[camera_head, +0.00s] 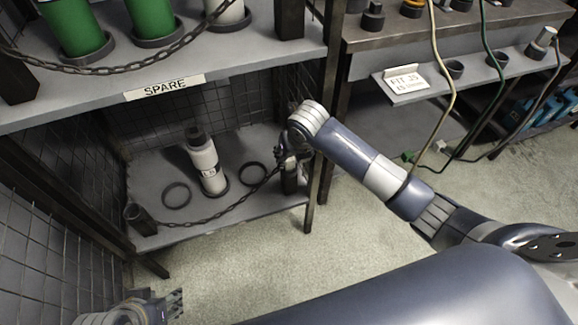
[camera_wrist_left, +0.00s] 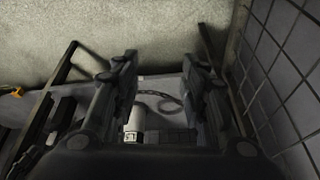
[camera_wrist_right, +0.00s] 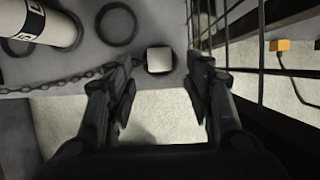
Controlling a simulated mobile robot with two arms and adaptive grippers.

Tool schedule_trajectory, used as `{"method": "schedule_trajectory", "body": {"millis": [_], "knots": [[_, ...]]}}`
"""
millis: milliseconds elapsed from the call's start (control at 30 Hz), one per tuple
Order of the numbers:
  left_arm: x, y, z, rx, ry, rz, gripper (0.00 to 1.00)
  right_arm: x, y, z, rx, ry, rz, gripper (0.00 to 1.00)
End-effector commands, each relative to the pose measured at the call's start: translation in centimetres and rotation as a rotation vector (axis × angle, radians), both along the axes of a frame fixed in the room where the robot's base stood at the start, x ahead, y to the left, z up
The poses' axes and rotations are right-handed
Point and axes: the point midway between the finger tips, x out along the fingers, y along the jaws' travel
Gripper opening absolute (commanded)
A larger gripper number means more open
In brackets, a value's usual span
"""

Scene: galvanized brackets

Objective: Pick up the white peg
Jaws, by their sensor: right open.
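A white peg (camera_head: 206,165) with a dark cap and a black-and-white label stands in a dark ring on the lower shelf. It also shows at the upper left of the right wrist view (camera_wrist_right: 48,28). My right gripper (camera_head: 286,152) is at the shelf's right front corner, to the right of the peg and apart from it. In the right wrist view its fingers are spread with nothing between them. My left gripper (camera_head: 172,303) is at the bottom left of the head view.
The lower shelf (camera_head: 150,170) holds two empty dark rings (camera_head: 176,195) (camera_head: 253,174). A chain (camera_head: 195,223) hangs across its front. The upper shelf, labelled SPARE (camera_head: 165,88), carries green cylinders (camera_head: 153,15). A bench with cables (camera_head: 440,30) stands to the right.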

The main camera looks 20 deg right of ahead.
Motion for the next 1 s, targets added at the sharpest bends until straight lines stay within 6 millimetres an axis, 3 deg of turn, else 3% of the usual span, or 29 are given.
{"method": "schedule_trajectory", "body": {"millis": [267, 700, 1000], "knots": [[1.5, -0.5, 0.2, -0.014, -0.066, -0.005, 0.4, 0.9, 0.1, -0.6, 0.001, 0.002, 0.0, 0.48], [7.8, -2.5, 2.9, -0.077, -0.364, -0.029, 0.4, 2.4, 0.1, -4.4, 0.001, 0.001, -0.001, 0.48], [8.4, -2.7, 3.5, -0.084, -0.397, -0.031, 0.4, 2.6, 0.1, -4.6, 0.0, 0.001, 0.0, 0.48]]}}
